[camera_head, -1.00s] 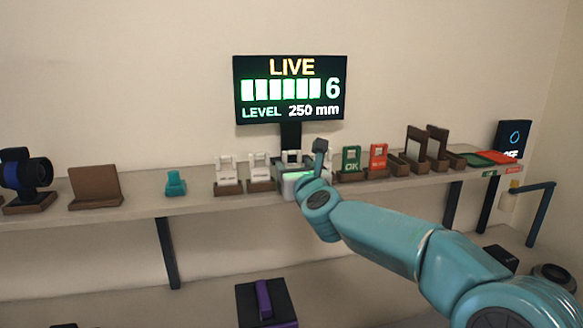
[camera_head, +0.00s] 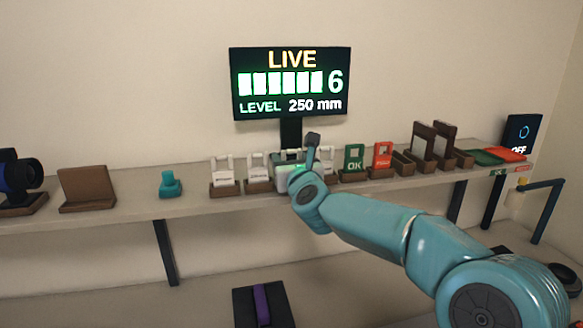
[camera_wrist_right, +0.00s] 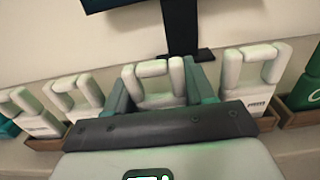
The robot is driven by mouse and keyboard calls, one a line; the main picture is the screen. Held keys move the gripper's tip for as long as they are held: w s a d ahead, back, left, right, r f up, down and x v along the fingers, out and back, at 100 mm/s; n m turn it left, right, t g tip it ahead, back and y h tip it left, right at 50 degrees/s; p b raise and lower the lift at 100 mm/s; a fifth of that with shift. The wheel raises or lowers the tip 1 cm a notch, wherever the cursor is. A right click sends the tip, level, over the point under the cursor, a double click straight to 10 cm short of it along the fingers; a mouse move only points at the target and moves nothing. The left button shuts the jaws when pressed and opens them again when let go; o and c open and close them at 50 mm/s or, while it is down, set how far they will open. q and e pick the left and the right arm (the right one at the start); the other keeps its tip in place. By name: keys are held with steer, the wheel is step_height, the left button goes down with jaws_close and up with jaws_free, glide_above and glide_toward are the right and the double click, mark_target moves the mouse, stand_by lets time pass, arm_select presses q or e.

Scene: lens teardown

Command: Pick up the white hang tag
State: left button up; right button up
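Several white tags with squared loop tops stand in brown holders on the shelf. In the right wrist view, one white hang tag (camera_wrist_right: 155,97) stands straight ahead, between the teal fingers of my right gripper (camera_wrist_right: 160,88). The fingers are apart, one on each side of the tag; I cannot tell whether they touch it. The dark bar and pale body of the gripper hide the tag's lower part. In the head view, my right gripper (camera_head: 290,160) is at the shelf below the display, and my wrist partly hides it. My left gripper is not in view.
White tags (camera_head: 223,175) and (camera_wrist_right: 250,80) stand close on both sides. A green OK tag (camera_head: 354,160) and a red tag (camera_head: 382,157) are to the right. The display (camera_head: 290,82) stands behind, its dark post (camera_wrist_right: 180,25) beyond the middle tag.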

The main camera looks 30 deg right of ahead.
steer(key=shift+s+a+r, duration=0.2)
steer(key=shift+s+r, duration=0.05)
steer(key=shift+s, duration=0.05)
steer(key=c, duration=0.3)
steer(key=shift+w+d+f, duration=0.3)
steer(key=shift+w+f, duration=0.05)
steer(key=shift+s+a+r, duration=0.15)
steer(key=shift+s, duration=0.05)
steer(key=shift+a+r, duration=0.1)
steer(key=shift+r, duration=0.35)
step_height(320, 180, up, 19)
steer(key=p, duration=1.1)
steer(key=shift+w+p, duration=0.1)
steer(key=shift+p, duration=0.2)
